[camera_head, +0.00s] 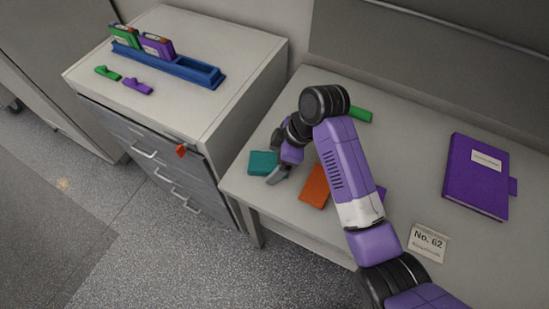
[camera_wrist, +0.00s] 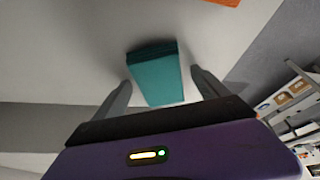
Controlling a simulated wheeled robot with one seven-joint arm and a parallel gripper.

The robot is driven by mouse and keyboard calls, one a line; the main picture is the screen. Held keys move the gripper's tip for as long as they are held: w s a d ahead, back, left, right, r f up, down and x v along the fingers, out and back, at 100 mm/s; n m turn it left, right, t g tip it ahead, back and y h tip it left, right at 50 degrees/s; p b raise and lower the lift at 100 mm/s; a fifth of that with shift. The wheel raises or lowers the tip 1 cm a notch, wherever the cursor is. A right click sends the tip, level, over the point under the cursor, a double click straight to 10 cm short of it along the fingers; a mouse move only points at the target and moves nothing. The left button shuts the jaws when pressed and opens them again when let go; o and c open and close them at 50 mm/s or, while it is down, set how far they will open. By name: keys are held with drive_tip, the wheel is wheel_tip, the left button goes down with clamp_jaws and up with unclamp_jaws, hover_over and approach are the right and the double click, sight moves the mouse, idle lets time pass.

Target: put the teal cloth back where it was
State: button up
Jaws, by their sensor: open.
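The teal cloth (camera_head: 262,163) is a small folded block lying on the light table near its left front edge. In the wrist view the teal cloth (camera_wrist: 157,78) lies ahead of my gripper, between the lines of its two fingers. My gripper (camera_head: 272,175) is just right of the cloth in the head view, with its fingers low over the table. In the wrist view my gripper (camera_wrist: 158,90) is open, with a finger on each side of the cloth and gaps visible. I cannot tell how high the fingers are above the table.
An orange block (camera_head: 314,186) lies right of my gripper, partly behind my arm. A green item (camera_head: 361,115), a purple book (camera_head: 477,175) and a "No. 62" card (camera_head: 427,243) are on the table. The drawer cabinet at left holds a blue rack (camera_head: 190,70) and small green and purple pieces.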

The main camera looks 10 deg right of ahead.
drive_tip(key=p+v, duration=0.2)
drive_tip(key=v, duration=1)
drive_tip(key=shift+r, duration=0.15)
